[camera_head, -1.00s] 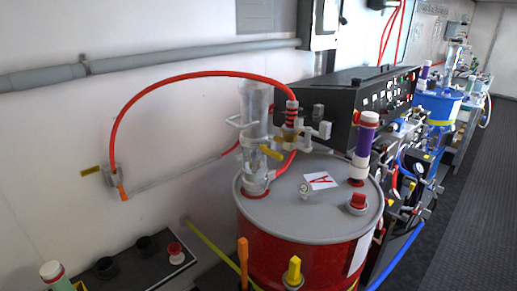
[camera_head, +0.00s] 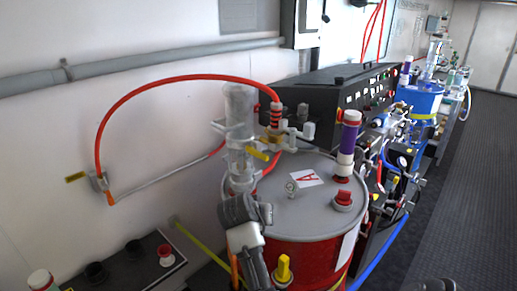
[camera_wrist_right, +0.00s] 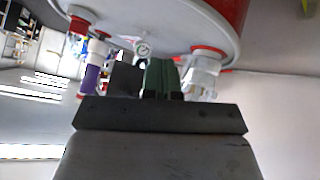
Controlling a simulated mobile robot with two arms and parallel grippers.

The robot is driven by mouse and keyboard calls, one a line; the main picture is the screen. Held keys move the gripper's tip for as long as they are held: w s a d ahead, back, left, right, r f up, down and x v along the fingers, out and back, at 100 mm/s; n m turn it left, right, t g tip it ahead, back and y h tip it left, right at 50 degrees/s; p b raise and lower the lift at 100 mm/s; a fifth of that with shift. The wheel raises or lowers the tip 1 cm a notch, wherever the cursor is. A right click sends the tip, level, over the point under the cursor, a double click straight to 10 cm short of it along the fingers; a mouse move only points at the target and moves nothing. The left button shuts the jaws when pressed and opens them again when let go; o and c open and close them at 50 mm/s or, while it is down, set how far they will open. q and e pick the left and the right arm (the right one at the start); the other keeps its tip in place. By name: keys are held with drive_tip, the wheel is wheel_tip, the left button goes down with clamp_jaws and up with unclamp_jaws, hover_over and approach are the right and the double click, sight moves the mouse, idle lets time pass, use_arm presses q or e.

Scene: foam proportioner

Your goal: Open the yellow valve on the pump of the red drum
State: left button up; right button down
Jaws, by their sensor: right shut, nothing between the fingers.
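The red drum (camera_head: 300,252) stands in the middle of the head view with a grey lid (camera_head: 318,215). A clear pump (camera_head: 239,130) rises from the lid's left side, with a red hose at its top. The yellow valve handle (camera_head: 258,155) sticks out from the pump's side, pointing down and right. My right arm (camera_head: 246,238) rises in front of the drum's left edge and hides the pump's foot. In the right wrist view, upside down, my right gripper (camera_wrist_right: 161,76) is shut and empty, with the pump (camera_wrist_right: 203,72) beyond it to the right. My left gripper is not seen.
A purple-banded tube (camera_head: 348,142), a gauge (camera_head: 290,187) and a red cap (camera_head: 343,198) stand on the lid. A black control panel (camera_head: 350,90) stands behind. The floor at right is clear.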

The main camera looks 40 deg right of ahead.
drive_tip(key=w+d+r+m+g, duration=0.1)
drive_tip(key=w+r+m, duration=0.2)
drive_tip(key=r, duration=0.7)
drive_tip(key=w+d+r+m+g, duration=0.1)
drive_tip(key=w+r+m, duration=0.3)
drive_tip(key=w+r, duration=0.3)
wheel_tip(320, 180, up, 3)
drive_tip(key=shift+w+f+g+h, duration=0.1)
drive_tip(key=shift+w+g+h, duration=0.2)
drive_tip(key=shift+w, duration=0.05)
drive_tip(key=shift+d, duration=0.15)
